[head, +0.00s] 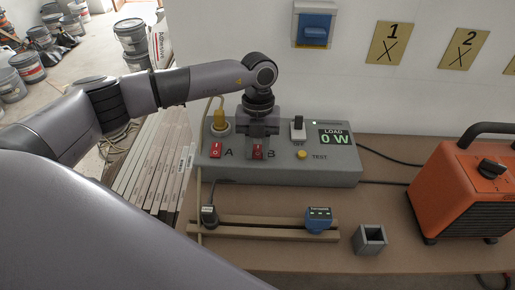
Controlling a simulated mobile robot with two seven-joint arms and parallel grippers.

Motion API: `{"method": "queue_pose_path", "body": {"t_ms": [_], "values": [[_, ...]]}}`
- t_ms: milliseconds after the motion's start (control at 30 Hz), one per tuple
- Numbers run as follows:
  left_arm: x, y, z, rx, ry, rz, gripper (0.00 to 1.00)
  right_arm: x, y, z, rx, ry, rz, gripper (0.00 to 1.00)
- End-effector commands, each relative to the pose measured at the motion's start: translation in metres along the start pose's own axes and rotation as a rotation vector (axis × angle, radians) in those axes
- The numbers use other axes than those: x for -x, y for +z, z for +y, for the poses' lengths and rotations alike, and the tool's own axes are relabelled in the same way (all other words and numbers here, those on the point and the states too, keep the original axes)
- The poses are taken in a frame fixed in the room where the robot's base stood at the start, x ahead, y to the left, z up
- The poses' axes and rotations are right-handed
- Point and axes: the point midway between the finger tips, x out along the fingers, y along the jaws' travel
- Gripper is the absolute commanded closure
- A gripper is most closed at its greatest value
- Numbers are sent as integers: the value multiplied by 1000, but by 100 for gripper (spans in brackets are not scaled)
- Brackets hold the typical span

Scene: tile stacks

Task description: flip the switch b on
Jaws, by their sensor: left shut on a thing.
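Switch B (257,153) is a small red rocker on the sloped front of a grey power box (335,175), beside the letter B. My left gripper (262,141) comes down from above right at switch B and is shut on it; its dark body hides the panel behind. The exact contact is too small to see clearly, and whether the rocker is on or off cannot be told. Switch A (215,149), a similar red rocker, sits to the left. The display (334,137) reads LOAD 0 W. My right gripper is not in view.
A yellow plug (220,119) stands in the left socket, and a white plug (298,128) stands to the right. A yellow TEST button (302,155) is on the box.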

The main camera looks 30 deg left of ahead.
Motion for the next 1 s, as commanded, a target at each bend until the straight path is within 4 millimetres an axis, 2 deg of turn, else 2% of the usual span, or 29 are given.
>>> {"method": "queue_pose_path", "body": {"t_ms": [400, 867, 900, 967, 1000], "values": [[2, 8, 0, 2, 0, 213, 100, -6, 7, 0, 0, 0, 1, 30], [5, 8, 0, -1, -3, 249, 100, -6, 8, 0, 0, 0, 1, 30], [5, 8, 0, -1, -3, 249, 69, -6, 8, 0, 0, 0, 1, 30], [5, 8, 0, -1, -3, 248, 50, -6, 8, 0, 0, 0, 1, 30], [5, 8, 0, -1, -3, 248, 47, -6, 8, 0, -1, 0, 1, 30]]}}
